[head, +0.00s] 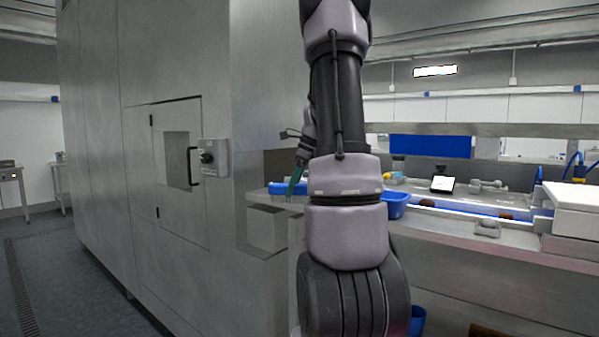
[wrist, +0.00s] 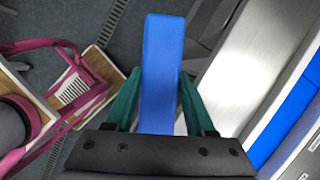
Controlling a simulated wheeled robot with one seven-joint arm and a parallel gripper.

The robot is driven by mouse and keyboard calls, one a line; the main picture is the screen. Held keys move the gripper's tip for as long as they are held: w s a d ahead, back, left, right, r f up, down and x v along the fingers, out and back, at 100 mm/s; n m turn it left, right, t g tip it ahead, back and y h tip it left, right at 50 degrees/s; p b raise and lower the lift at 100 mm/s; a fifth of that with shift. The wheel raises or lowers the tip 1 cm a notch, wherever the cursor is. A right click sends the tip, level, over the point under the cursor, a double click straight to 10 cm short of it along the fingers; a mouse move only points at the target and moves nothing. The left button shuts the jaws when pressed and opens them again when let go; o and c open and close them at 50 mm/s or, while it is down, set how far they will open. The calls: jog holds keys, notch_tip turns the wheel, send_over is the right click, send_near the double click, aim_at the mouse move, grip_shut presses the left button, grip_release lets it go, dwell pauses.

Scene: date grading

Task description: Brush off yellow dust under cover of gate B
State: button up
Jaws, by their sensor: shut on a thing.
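My gripper (wrist: 158,85) has green fingers and is shut on a long blue bar (wrist: 161,62), which passes between them in the wrist view. In the head view the green fingers (head: 296,180) show left of my arm, with blue close by at the bench's left end. The lit conveyor line (head: 455,211) with a blue belt lies to the right. I cannot tell which part is gate B or its cover, and no yellow dust can be made out.
A tall steel cabinet (head: 90,150) with a handled door fills the left. A bare metal surface (wrist: 250,75) lies right of my gripper.

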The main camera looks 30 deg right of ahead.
jog(key=a+f+n+g+h, duration=0.1)
jog(key=a+f+n+g, duration=0.1)
jog(key=a+f+n, duration=0.4)
jog(key=s+a+f+n+g+h, duration=0.1)
jog(key=a+f+n+g, duration=0.2)
jog(key=f, duration=1.8)
jog(key=a+f+n+g+h, duration=0.1)
jog(key=a+f+n+g, duration=0.1)
jog(key=a+f+n, duration=0.9)
notch_tip(320, 180, down, 3)
jog(key=n, duration=0.7)
jog(key=shift+s+r+g, duration=0.2)
jog(key=shift+s+g, duration=0.1)
jog(key=shift+s, duration=0.05)
